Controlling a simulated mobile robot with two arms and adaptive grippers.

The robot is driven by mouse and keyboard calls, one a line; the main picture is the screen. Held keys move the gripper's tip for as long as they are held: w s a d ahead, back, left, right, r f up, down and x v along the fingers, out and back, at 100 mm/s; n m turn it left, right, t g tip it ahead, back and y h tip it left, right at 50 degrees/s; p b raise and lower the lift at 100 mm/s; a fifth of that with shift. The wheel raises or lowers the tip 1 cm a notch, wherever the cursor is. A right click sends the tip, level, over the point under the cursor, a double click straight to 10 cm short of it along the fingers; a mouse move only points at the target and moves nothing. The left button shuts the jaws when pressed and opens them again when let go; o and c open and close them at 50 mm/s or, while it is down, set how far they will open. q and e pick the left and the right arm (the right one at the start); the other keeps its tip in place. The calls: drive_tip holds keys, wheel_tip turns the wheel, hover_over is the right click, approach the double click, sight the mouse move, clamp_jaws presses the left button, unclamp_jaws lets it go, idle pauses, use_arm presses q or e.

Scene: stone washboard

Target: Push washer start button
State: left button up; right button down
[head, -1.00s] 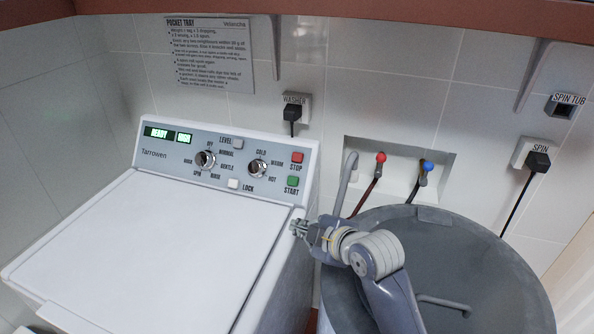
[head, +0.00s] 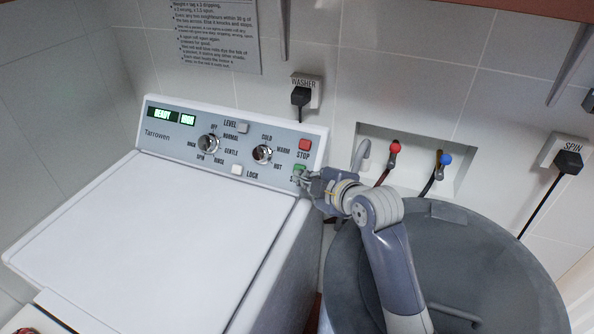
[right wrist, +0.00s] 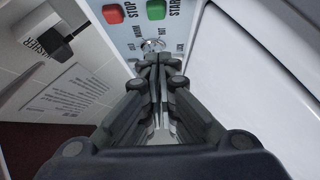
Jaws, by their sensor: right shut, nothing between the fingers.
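The white washer (head: 165,230) has a grey control panel (head: 185,125) at its back edge, with a lit display (head: 172,116) reading READY. The green START button (head: 298,169) sits at the panel's right end, below the red STOP button (head: 305,145). My right gripper (head: 302,179) is shut and empty, its tips at the START button and partly covering its label; I cannot tell whether they touch. The right wrist view shows the closed fingers (right wrist: 158,62) pointing at the panel, with the green button (right wrist: 156,9) beyond them. My left gripper is out of view.
A round grey tub (head: 460,250) stands right of the washer, under my right arm. Red (head: 394,148) and blue (head: 445,159) taps sit in a wall recess behind it. Two knobs (head: 209,144) and white LEVEL and LOCK buttons (head: 237,170) are on the panel.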

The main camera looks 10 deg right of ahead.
drive_tip(key=x, duration=0.3)
drive_tip(key=d+p+x, duration=0.1)
drive_tip(key=x, duration=0.2)
drive_tip(key=p+x, duration=0.1)
drive_tip(key=x, duration=0.3)
drive_tip(key=shift+w+d+f, duration=0.1)
drive_tip(key=shift+d+f, duration=0.3)
drive_tip(key=shift+w+d+f, duration=0.25)
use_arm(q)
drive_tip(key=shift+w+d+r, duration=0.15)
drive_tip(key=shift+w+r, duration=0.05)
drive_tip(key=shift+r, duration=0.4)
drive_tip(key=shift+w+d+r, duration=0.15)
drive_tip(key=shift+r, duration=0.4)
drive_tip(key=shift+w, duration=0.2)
use_arm(e)
drive_tip(key=shift+w+f, duration=0.1)
